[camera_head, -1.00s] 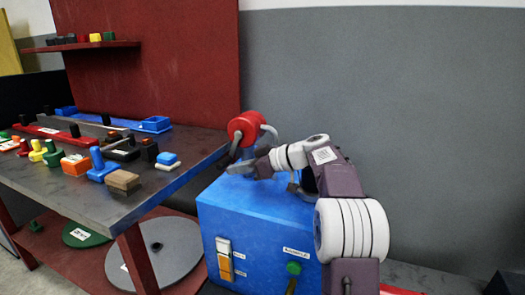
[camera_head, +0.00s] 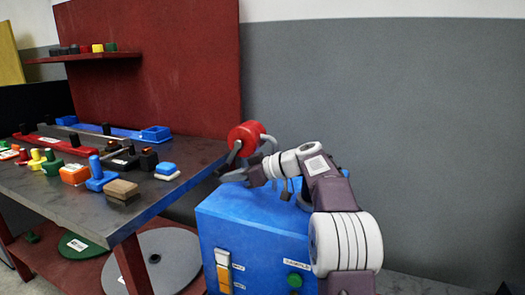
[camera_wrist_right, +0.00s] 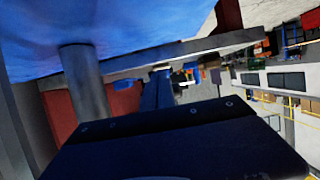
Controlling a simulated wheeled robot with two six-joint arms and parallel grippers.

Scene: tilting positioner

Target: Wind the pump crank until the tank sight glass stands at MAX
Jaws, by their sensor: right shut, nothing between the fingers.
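The blue box (camera_head: 255,225) stands right of the bench. On its front is a narrow upright window (camera_head: 223,270), white above and orange below, which looks like the sight glass; its small label is unreadable. A red drum-shaped part (camera_head: 244,138) with a bent grey handle (camera_head: 268,141) sits above the box's back; I cannot tell whether this is the crank. My right gripper (camera_head: 235,174) is shut and empty, pointing left just below the red part. I cannot tell whether it touches anything. The right wrist view shows a grey post (camera_wrist_right: 84,90) against a blue surface. My left gripper is out of view.
A dark bench (camera_head: 60,200) at left carries several coloured blocks and knobs. Below it, a grey disc (camera_head: 175,255) lies on a red lower shelf. A green knob (camera_head: 295,280) is on the box front. The grey wall behind the right side is bare.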

